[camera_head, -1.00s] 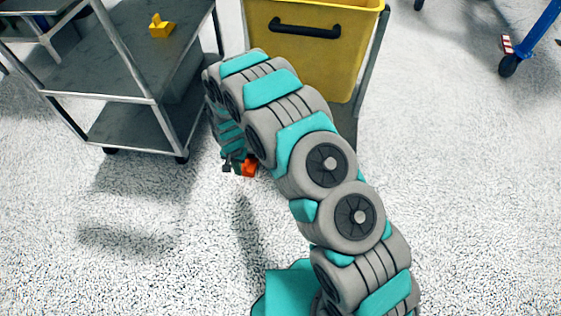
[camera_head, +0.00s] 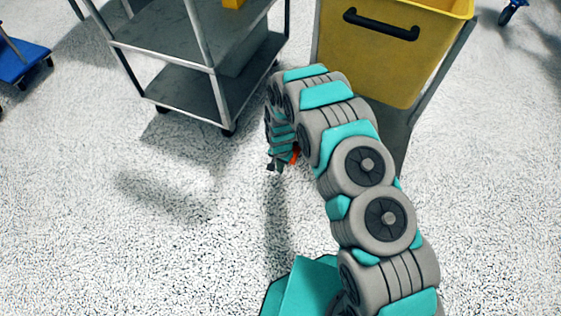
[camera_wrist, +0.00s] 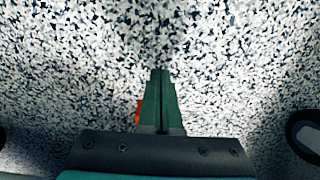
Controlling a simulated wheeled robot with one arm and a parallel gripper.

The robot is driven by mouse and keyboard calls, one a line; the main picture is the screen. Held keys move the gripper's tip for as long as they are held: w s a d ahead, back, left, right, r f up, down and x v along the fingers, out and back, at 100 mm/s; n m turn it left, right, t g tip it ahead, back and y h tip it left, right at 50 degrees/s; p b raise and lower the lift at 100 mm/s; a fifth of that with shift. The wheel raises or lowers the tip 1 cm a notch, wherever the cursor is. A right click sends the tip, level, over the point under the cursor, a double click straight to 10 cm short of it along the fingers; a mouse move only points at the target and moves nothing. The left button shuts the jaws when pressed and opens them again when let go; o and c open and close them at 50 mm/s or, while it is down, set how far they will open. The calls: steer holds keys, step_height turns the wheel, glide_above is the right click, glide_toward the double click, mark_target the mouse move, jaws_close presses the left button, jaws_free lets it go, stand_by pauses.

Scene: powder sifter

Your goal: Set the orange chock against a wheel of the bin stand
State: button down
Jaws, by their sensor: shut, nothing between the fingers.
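The orange chock (camera_head: 295,155) shows as a small patch beside my gripper (camera_head: 273,167), partly hidden by the arm. In the wrist view a sliver of the orange chock (camera_wrist: 139,112) shows just left of the green fingers. My gripper (camera_wrist: 163,72) is shut with its fingertips together and empty, pointing down over the speckled floor. Whether it touches the chock I cannot tell. The bin stand (camera_head: 398,125) carries a yellow bin (camera_head: 385,65) at the upper right.
A grey metal cart (camera_head: 185,95) with black casters stands left of the bin stand; a yellow object (camera_head: 233,3) on it is cut off by the top edge. A blue platform (camera_head: 20,62) is at the far left. Dark round shapes sit at both wrist view edges. The front floor is clear.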

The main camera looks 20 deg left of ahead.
steer(key=w, duration=0.1)
steer(key=w+f, duration=0.1)
steer(key=w, duration=0.1)
steer(key=shift+d, duration=0.2)
steer(key=shift+w+d, duration=0.1)
steer(key=shift+w, duration=0.4)
steer(key=shift+w, duration=0.1)
steer(key=shift+w+d, duration=0.1)
steer(key=shift+w, duration=0.7)
